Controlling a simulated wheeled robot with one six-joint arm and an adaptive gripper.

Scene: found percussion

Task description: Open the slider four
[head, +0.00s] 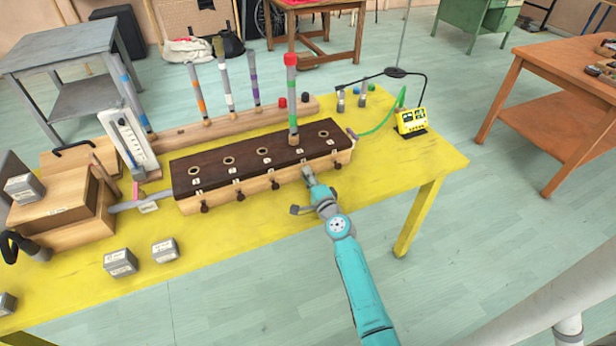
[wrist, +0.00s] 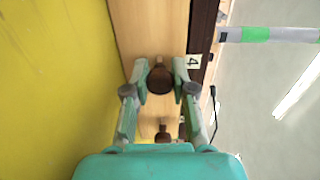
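The slider box (head: 262,160) has a dark top with a row of holes and a light wooden front with dark knobs. In the wrist view, the slider four knob (wrist: 160,80) is dark and round, beside a white label "4" (wrist: 193,61). My gripper (head: 308,174) is at the front of the box, toward its right end. In the wrist view, my gripper's fingertips (wrist: 160,74) stand on either side of that knob. The gap around it is very small, and I cannot tell whether they press on it. In the head view my gripper hides this knob.
A tube with green bands and a red cap (head: 292,95) stands upright in the box. More tubes stand in a wooden rack (head: 185,138) behind. Grey blocks (head: 121,262) lie at front left. A yellow device (head: 410,121) is at right.

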